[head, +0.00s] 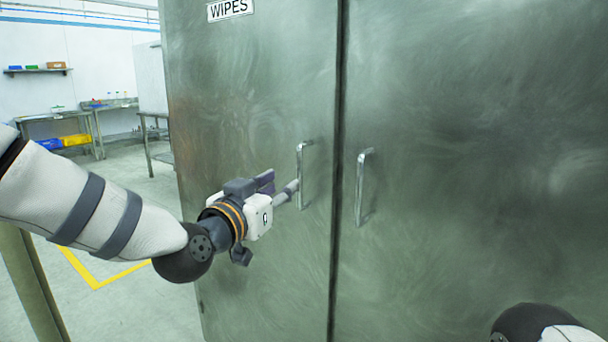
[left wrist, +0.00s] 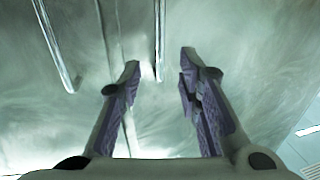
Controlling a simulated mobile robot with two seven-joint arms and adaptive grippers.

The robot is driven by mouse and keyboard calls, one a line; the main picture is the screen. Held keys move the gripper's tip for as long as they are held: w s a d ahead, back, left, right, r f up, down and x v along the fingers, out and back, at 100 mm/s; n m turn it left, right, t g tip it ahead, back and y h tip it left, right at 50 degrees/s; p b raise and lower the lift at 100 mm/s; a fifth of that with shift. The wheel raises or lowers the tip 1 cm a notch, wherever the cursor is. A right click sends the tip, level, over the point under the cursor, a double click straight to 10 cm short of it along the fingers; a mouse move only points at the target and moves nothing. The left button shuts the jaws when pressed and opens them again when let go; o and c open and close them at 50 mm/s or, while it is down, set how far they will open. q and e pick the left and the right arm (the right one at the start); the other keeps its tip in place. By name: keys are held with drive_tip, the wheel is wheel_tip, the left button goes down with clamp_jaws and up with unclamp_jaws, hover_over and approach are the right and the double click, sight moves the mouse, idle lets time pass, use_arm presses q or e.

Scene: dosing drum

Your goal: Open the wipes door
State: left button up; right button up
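The wipes door (head: 250,95) is the left door of a tall metal cabinet, with a WIPES label (head: 230,9) at its top. It is closed against the right door. Its upright bar handle (head: 301,178) is near the centre seam. My left gripper (head: 281,185) is just left of this handle, with its fingers pointing at it. In the left wrist view the gripper (left wrist: 160,72) is open and empty, and the wipes handle (left wrist: 158,38) lines up with the gap between the fingertips. I cannot tell whether they touch. My right gripper is out of view.
The right door (head: 470,150) has its own handle (head: 361,188) close by, which also shows in the left wrist view (left wrist: 56,45). Left of the cabinet is open floor (head: 135,190), with metal tables (head: 85,112) farther back.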

sight(298, 175)
use_arm(q)
drive_tip(key=x, duration=0.5)
drive_tip(key=f+b+x, duration=0.1)
drive_tip(key=x, duration=0.2)
drive_tip(key=shift+f, duration=0.1)
drive_tip(key=shift+w+d+r, duration=0.25)
drive_tip(key=shift+w+d, duration=0.05)
drive_tip(key=shift+w, duration=0.35)
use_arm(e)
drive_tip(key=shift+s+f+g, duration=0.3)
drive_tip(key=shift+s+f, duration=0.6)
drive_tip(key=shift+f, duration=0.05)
use_arm(q)
clamp_jaws()
